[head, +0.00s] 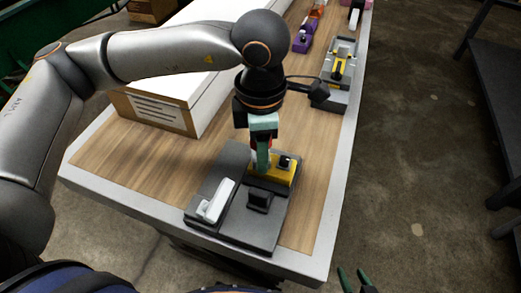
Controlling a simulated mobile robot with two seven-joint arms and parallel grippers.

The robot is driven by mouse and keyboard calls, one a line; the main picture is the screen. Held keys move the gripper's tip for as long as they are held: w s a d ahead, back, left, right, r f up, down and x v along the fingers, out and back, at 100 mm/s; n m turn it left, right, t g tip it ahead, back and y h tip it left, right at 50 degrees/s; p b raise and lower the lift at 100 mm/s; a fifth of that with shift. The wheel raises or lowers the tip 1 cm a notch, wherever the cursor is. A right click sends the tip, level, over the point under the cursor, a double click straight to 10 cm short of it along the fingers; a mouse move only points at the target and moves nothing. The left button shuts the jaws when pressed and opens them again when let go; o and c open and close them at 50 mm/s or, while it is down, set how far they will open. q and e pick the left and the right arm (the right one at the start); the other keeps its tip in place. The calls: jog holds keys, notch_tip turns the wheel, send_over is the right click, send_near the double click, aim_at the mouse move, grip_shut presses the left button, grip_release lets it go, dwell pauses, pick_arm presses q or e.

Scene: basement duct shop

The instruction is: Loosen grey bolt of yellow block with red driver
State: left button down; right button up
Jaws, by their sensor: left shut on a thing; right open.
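The yellow block (286,177) sits on a dark grey base plate (233,228). A dark bolt-like piece with a pale surround (285,162) stands on the block's right part; I cannot tell whether it is the grey bolt. My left gripper (263,160) points down over the left part of the block, its teal fingers shut. Only a little red shows beside the fingers; it seems to be the red driver, mostly hidden by them. I cannot see whether its tip touches a bolt. My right gripper (354,280) is at the bottom edge, open and empty, apart from the table.
A white handle-like piece (216,201) and a black block (260,200) are on the same plate. A large white box (160,108) stands behind to the left. A grey fixture with a yellow part (340,75) and small purple and orange items lie along the far right edge.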

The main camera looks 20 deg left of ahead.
pick_arm(q)
jog(key=shift+n, duration=0.8)
jog(key=shift+b, duration=0.35)
jog(key=shift+f+n+b, duration=0.1)
jog(key=shift+n+b, duration=0.2)
jog(key=shift+n, duration=0.4)
jog(key=shift+n+b, duration=0.3)
jog(key=shift+n, duration=0.7)
